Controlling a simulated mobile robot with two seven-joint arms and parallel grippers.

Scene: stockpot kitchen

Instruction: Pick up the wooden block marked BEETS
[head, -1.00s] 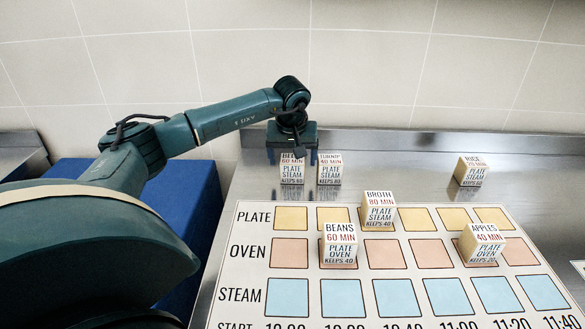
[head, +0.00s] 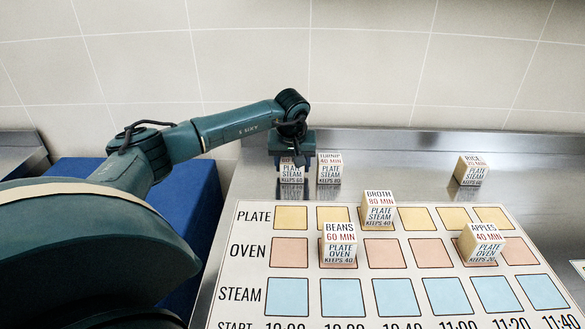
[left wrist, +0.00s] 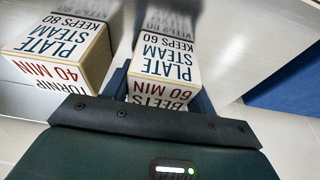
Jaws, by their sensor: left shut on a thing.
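The wooden block marked BEETS (head: 291,173) stands at the back left of the steel counter, its top partly hidden by my left gripper. My left gripper (head: 291,158) is above and around it, shut on it. In the left wrist view the BEETS block (left wrist: 165,65) sits between the dark fingers, with its BEETS and 60 MIN lettering close to the gripper body. I see no clear gap under the block. My right gripper is not in view.
The TURNIP block (head: 329,170) stands close to the right of the BEETS block. A RICE block (head: 476,172) is farther right. The printed board (head: 240,285) in front carries BROTH (head: 379,212), BEANS (head: 339,247) and APPLES (head: 480,246) blocks. A tiled wall rises behind.

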